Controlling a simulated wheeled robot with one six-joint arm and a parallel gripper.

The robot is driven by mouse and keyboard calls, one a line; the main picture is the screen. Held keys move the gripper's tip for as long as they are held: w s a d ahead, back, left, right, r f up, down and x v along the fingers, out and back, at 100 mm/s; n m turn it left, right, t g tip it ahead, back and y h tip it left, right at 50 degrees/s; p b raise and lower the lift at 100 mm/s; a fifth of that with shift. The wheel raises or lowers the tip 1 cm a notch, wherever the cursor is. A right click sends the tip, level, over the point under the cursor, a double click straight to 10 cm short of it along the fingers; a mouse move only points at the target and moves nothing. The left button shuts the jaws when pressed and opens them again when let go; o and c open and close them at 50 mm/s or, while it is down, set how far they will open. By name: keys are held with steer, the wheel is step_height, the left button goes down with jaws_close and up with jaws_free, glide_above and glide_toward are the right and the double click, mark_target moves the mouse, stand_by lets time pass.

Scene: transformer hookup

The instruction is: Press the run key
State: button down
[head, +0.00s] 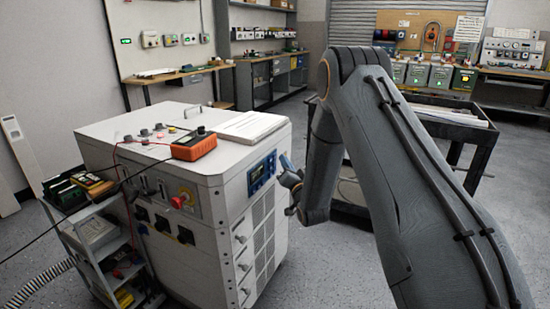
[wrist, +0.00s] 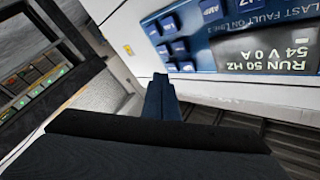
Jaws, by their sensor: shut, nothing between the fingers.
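The blue control panel (head: 262,172) is on the right side face of the white cabinet (head: 215,205). In the wrist view it appears upside down, with several small dark blue keys (wrist: 180,46) beside a lit display (wrist: 290,50). The display reads "RUN 50 HZ" and "54 V 0 A". Contact cannot be told. In the head view my gripper (head: 287,166) is just right of the panel.
An orange meter (head: 194,145) and papers (head: 245,125) lie on the cabinet top. A shelf cart (head: 100,235) stands at the cabinet's left. A dark trolley (head: 455,130) stands behind my arm. Floor is open in front of the cabinet.

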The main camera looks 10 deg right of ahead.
steer(key=s+d, duration=0.1)
steer(key=d, duration=0.1)
steer(key=s+d+p, duration=0.1)
steer(key=s+d, duration=0.1)
stand_by(0.5)
steer(key=shift+r, duration=0.1)
stand_by(0.7)
steer(key=s+r+n+g+h+p, duration=0.1)
steer(key=s+g, duration=0.5)
steer(key=s, duration=0.9)
steer(key=s+r+n+g+h+p, duration=0.1)
steer(key=s+r+g+p, duration=0.4)
steer(key=s, duration=1.1)
steer(key=s+a+r+n+g+h+p, duration=0.1)
steer(key=s+r+n+g+p, duration=0.2)
steer(key=s+g, duration=0.5)
steer(key=s+r, duration=0.1)
steer(key=s, duration=0.6)
steer(key=shift+s+r+n, duration=0.25)
steer(key=shift+r+n, duration=0.05)
steer(key=shift+r, duration=0.1)
